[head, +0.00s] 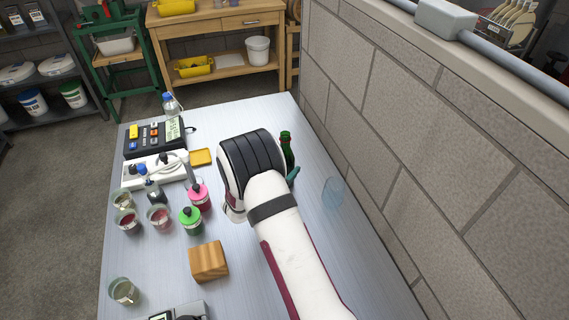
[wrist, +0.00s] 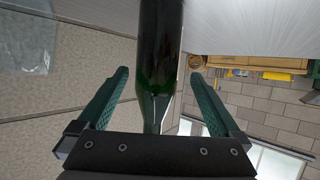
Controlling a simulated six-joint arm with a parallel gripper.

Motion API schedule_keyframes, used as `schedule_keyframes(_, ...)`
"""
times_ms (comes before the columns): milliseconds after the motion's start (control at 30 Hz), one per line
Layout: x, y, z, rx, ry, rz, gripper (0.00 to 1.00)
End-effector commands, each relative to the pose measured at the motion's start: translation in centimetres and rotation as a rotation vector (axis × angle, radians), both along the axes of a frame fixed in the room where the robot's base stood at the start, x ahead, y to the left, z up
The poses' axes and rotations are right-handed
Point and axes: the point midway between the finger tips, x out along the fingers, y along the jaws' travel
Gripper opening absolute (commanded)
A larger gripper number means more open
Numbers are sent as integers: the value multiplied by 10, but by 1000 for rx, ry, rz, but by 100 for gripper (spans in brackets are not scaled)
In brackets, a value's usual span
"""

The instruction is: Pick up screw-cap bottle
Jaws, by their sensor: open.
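A dark green bottle (head: 287,150) stands on the table near the block wall, partly hidden behind my arm. In the wrist view the green bottle (wrist: 159,45) lies between the two teal fingers, its narrow neck towards the palm and its wide body at the picture's top edge. Its cap cannot be made out. My gripper (wrist: 160,76) is open, with a visible gap on each side of the bottle. In the head view one teal fingertip (head: 293,174) shows beside the bottle. A clear bottle with a blue cap (head: 171,104) stands at the table's far left.
A block wall (head: 400,130) rises close along the table's right side. A translucent blue disc (head: 332,192) is right of my arm.

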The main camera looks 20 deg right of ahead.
Motion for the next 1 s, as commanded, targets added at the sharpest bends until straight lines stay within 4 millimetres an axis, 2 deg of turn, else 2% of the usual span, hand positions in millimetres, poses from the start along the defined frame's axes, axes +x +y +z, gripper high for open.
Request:
schedule_keyframes(300,34,-37,-18,2,1,-1,100)
schedule_keyframes(567,39,-41,-20,1,0,1,100)
schedule_keyframes(667,39,-41,-20,1,0,1,86)
schedule_keyframes(1000,39,-41,-20,2,1,1,24)
